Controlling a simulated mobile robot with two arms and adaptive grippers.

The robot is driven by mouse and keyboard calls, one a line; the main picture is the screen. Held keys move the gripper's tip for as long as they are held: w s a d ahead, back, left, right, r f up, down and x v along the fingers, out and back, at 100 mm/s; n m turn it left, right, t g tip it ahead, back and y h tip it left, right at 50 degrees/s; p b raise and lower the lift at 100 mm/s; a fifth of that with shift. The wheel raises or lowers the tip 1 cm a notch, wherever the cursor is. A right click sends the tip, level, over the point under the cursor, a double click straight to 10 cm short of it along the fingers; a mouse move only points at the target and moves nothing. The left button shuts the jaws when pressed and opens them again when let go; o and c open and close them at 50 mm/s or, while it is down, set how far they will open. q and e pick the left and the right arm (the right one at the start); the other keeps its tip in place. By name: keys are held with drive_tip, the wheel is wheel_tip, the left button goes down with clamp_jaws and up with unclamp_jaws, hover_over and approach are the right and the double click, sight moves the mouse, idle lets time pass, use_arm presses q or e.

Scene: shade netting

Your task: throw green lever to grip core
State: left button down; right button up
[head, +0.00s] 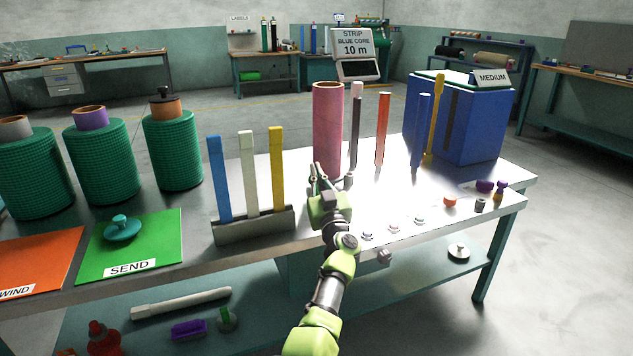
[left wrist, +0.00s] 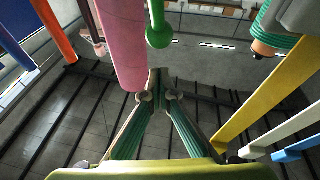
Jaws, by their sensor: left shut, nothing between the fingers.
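The green lever, a green ball knob (left wrist: 158,38) on a thin stem, shows in the left wrist view just beyond my left fingertips and beside the pink core (left wrist: 122,45). In the head view the pink core (head: 328,115) stands upright on the table, and I cannot pick the lever out from my gripper there. My left gripper (head: 316,172) is at the foot of the core. In the left wrist view the left gripper (left wrist: 158,97) has its fingertips together and empty, apart from the knob in the picture. My right gripper is in no view.
A rack (head: 255,226) with blue, white and yellow bars stands left of my gripper. Green netting rolls (head: 103,165) and a green SEND mat (head: 160,235) lie further left. Red and blue posts (head: 382,128) and a blue box (head: 480,125) stand right. Small knobs line the front edge.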

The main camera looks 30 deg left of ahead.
use_arm(q)
wheel_tip(320, 180, up, 7)
idle(0.7)
